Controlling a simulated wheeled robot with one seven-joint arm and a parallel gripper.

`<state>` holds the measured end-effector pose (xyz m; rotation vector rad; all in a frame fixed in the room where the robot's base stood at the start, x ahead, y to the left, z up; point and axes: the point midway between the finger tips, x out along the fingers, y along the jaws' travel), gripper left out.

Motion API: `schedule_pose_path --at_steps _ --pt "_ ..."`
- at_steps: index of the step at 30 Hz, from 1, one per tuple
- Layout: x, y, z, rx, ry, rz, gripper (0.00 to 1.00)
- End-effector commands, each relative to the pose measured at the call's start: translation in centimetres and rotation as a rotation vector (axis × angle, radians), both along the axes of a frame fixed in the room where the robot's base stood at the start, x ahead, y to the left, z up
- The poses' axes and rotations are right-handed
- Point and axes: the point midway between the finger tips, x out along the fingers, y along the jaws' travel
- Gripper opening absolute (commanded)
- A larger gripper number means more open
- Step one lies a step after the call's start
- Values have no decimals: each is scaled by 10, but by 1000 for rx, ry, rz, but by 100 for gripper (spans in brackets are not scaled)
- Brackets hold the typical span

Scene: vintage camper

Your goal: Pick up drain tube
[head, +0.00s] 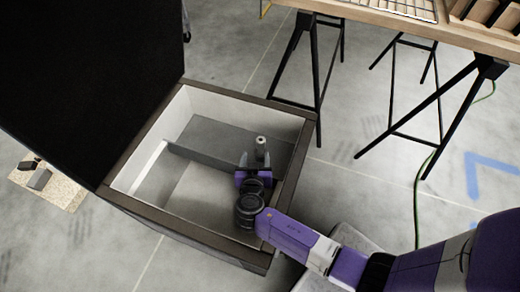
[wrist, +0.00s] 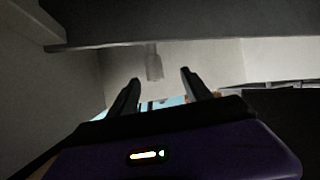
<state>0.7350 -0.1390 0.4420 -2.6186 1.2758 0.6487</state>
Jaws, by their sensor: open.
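The likely drain tube is a short, pale grey cylinder (head: 260,144), at the divider inside the open box. It also shows in the wrist view (wrist: 154,67), at upper middle, just beyond and between my fingertips. My gripper (head: 254,162) reaches down into the box, right beside the tube. In the wrist view my gripper (wrist: 160,77) has its two dark fingers apart, with nothing visibly held between them. Part of the tube's lower end is hidden by my gripper in the head view. I cannot tell whether a finger touches it.
The box has a dark rim (head: 285,181), pale walls and a grey inner divider (head: 203,156). Its black raised lid (head: 85,75) stands at the left. A wooden trestle table (head: 440,27) stands at the upper right. A green cable (head: 417,200) lies on the floor.

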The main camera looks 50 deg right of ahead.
Motion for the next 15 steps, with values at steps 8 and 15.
schedule_pose_path --at_steps 8,15 --pt "6 -22 -3 -33 -81 -133 58" --pt "18 -40 -13 -31 -80 -132 58"
